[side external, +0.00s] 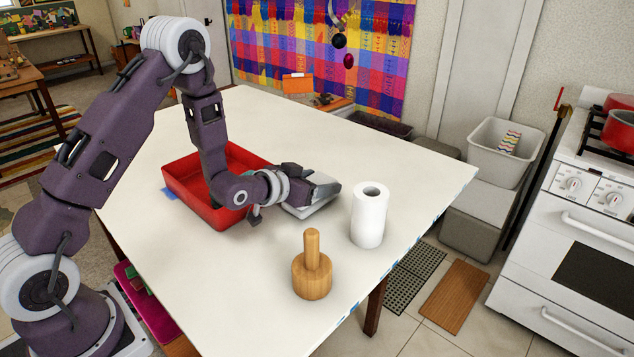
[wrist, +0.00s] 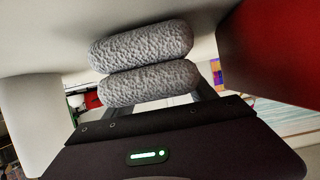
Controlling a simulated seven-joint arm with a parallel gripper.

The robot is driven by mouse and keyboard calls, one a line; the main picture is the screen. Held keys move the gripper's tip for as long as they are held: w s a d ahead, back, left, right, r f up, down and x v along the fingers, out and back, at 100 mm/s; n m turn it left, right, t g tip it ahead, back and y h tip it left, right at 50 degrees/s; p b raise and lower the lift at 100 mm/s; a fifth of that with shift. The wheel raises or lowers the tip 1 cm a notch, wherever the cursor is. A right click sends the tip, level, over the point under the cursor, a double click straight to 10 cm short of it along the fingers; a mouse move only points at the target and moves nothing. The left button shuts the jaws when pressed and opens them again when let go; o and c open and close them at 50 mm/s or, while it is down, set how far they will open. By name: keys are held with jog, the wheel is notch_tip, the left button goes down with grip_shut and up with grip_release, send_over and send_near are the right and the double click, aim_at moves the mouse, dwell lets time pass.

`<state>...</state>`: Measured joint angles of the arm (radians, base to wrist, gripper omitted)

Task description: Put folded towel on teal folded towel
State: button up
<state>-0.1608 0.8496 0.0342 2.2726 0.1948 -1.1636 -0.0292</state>
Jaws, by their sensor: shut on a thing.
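A light grey folded towel (side external: 312,207) is at my gripper (side external: 322,189) in the side view, over the white table, right of the red tray. In the wrist view the towel (wrist: 145,62) shows as two rounded, rough grey folds across the front of my gripper (wrist: 150,95). My gripper is shut on this towel. The fingertips are mostly hidden, and I cannot tell whether the towel touches the table. I see no teal folded towel in either view.
A red tray (side external: 180,187) stands left of my gripper, partly hidden by my arm. A white paper roll (side external: 368,222) stands upright close on the right. A wooden peg on a round base (side external: 312,278) stands nearer the front. The table's (side external: 220,310) front left and far parts are clear.

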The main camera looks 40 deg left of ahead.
jog(key=shift+f, duration=0.1)
jog(key=o, duration=1.4)
jog(key=shift+r, duration=0.2)
jog(key=v, duration=0.7)
jog(key=shift+s+r, duration=0.15)
jog(key=shift+s, duration=0.1)
